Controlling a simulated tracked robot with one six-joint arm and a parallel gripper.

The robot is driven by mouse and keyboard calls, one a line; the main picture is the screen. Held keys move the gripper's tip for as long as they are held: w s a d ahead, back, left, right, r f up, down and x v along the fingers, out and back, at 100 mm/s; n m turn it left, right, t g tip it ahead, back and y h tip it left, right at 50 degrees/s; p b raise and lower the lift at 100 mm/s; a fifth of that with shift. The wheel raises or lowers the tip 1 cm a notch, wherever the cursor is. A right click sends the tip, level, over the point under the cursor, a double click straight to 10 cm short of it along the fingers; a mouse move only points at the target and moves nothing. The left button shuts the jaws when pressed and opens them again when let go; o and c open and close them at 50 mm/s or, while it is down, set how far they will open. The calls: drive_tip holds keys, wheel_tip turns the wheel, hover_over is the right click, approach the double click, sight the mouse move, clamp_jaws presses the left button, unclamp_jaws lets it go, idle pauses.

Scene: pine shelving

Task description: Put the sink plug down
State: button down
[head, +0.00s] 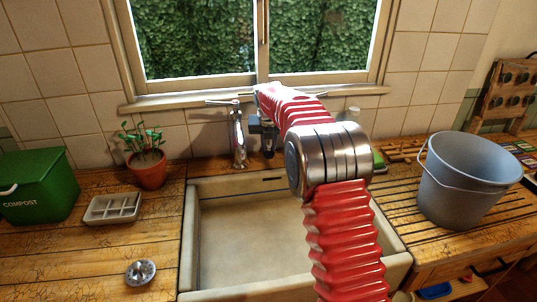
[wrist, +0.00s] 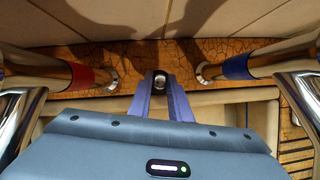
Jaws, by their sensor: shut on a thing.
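My gripper (head: 268,151) hangs in front of the wall at the back of the sink, to the right of the tap; the arm covers part of it in the head view. In the wrist view its two purple fingers (wrist: 160,84) are closed on a small dark thing with a shiny round part, which I take to be the sink plug (wrist: 160,77). Most of it is hidden between the fingers. The pale sink basin (head: 245,245) lies below and in front of my gripper, its visible floor bare.
A chrome tap (head: 238,137) stands close left of my gripper; pipes with red (wrist: 82,75) and blue (wrist: 236,67) bands flank it. A metal strainer (head: 140,272), soap dish (head: 112,208), potted plant (head: 147,168) and compost bin (head: 40,187) stand left. A bucket (head: 462,185) stands right.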

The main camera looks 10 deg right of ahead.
sight(269, 153)
drive_tip(key=shift+f, duration=1.85)
drive_tip(key=c, duration=1.6)
unclamp_jaws()
drive_tip(key=shift+c, duration=0.2)
drive_tip(key=shift+r, duration=0.1)
drive_tip(key=d+v, duration=0.1)
drive_tip(key=v, duration=1)
drive_tip(key=shift+s+a+r, duration=0.2)
drive_tip(key=shift+a+r, duration=0.2)
drive_tip(key=shift+a, duration=0.1)
